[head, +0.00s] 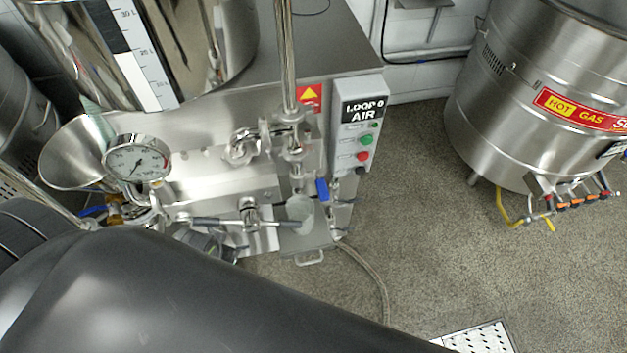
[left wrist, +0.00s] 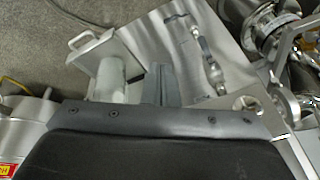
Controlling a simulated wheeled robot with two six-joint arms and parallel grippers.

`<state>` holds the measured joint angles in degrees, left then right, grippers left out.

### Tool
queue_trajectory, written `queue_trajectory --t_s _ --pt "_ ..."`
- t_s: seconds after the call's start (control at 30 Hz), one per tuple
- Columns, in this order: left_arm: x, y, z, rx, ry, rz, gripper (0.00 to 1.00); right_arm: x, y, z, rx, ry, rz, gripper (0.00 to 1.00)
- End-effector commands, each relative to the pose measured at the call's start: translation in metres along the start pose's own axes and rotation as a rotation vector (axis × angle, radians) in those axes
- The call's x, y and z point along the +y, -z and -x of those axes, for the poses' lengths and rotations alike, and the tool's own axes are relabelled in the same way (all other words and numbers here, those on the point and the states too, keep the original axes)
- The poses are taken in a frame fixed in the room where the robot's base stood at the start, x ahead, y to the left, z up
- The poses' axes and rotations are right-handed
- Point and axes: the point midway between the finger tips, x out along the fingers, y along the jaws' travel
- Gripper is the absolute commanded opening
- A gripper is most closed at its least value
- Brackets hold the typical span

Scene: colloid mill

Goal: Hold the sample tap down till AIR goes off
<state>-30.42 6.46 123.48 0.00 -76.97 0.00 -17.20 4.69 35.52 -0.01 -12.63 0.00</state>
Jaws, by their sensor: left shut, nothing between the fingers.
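In the head view the sample tap (head: 322,190) has a blue lever and sits at the front right of the mill, below the control box. The display (head: 363,110) reads "LOOP 0" with "AIR" in white under it. A pale translucent cup (head: 300,212) stands below the tap; it also shows in the left wrist view (left wrist: 121,72). My left gripper (left wrist: 160,80) is shut and empty, its grey fingers beside the cup. In the head view my dark arm mostly hides it. I cannot clearly make out the blue lever in the wrist view. My right gripper is not in view.
The control box (head: 355,135) carries green and red buttons. A pressure gauge (head: 137,162), a steel funnel (head: 75,155) and a long crossbar handle (head: 225,222) crowd the mill's front. A hot gas kettle (head: 540,85) stands right.

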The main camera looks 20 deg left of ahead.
Motion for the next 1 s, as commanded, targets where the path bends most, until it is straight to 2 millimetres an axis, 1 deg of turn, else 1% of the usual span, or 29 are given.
queue_trajectory --t_s 0.03,0.17,0.2,0.27,0.3,0.47,0.57,0.7,0.8,0.9,1.0 --pt "-0.002 0.005 0.021 0.011 0.002 0.0 0.0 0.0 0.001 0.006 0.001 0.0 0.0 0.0" --pt "-0.003 0.013 0.062 0.031 -0.003 -0.01 0.0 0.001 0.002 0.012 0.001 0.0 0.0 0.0" --pt "-0.002 0.018 0.075 0.042 -0.013 -0.023 0.0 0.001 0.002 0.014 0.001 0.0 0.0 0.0" --pt "0.004 0.033 0.093 0.074 -0.055 -0.077 0.0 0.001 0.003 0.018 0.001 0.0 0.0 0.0" --pt "0.009 0.043 0.095 0.093 -0.092 -0.123 0.0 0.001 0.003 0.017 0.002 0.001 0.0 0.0" --pt "0.033 0.082 0.095 0.171 -0.234 -0.3 0.0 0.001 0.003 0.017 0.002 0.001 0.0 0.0" --pt "0.047 0.11 0.096 0.232 -0.324 -0.42 0.0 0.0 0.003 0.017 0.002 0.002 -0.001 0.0" --pt "0.064 0.148 0.104 0.326 -0.448 -0.587 0.0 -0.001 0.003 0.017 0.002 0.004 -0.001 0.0" --pt "0.073 0.172 0.114 0.39 -0.522 -0.686 0.0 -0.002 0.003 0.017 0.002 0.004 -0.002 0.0" --pt "0.079 0.19 0.124 0.445 -0.578 -0.76 0.0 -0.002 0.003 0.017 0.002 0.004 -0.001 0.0" --pt "0.083 0.202 0.131 0.483 -0.617 -0.811 0.0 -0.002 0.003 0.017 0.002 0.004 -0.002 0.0"
